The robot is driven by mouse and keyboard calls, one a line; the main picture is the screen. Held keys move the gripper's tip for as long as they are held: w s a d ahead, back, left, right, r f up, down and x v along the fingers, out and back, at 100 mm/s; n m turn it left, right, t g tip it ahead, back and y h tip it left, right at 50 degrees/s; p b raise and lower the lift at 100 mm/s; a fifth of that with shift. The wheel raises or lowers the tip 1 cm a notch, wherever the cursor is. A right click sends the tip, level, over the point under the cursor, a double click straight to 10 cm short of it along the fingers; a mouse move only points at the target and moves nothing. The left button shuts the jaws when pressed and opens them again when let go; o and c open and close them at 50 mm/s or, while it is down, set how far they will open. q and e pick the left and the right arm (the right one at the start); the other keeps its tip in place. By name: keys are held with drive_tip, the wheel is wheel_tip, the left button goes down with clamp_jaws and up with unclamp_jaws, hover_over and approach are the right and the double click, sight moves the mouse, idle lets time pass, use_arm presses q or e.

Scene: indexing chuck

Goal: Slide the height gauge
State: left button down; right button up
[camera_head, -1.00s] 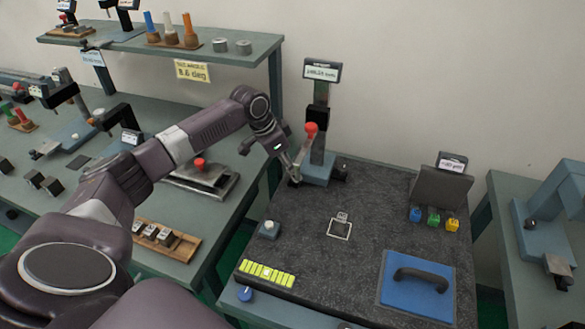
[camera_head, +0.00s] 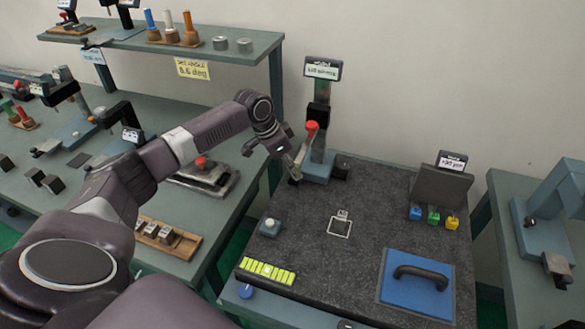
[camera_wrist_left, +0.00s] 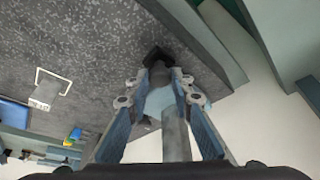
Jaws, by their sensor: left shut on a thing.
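The height gauge stands upright near the back left edge of the dark granite plate (camera_head: 300,225). It has a blue base (camera_head: 317,168), a dark column, a red knob (camera_head: 311,126) and a display (camera_head: 322,69) on top, whose reading is too blurred to read. My left gripper (camera_head: 296,172) is low at the left side of the base. In the left wrist view the fingers (camera_wrist_left: 163,80) are shut on the height gauge, with its blue base (camera_wrist_left: 160,103) and grey column (camera_wrist_left: 177,140) between them. The exact contact is partly hidden. My right gripper is out of view.
The plate's middle is mostly clear. The wall is close behind.

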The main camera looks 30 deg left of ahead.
use_arm(q)
drive_tip(key=d+p, duration=0.1)
drive_tip(key=d, duration=0.1)
drive_tip(key=d+p, duration=0.1)
drive_tip(key=w+d+p, duration=0.1)
drive_tip(key=d, duration=0.1)
drive_tip(key=shift+w+d+r, duration=0.1)
drive_tip(key=shift+d+r, duration=0.25)
drive_tip(key=d, duration=0.2)
drive_tip(key=w+d+p, duration=0.1)
drive_tip(key=d, duration=0.3)
drive_tip(key=shift+w+d+f+p, duration=0.25)
drive_tip(key=shift+w+d+p, duration=0.05)
drive_tip(key=shift+w+p, duration=0.05)
drive_tip(key=shift+a, duration=0.1)
drive_tip(key=c, duration=1.7)
unclamp_jaws()
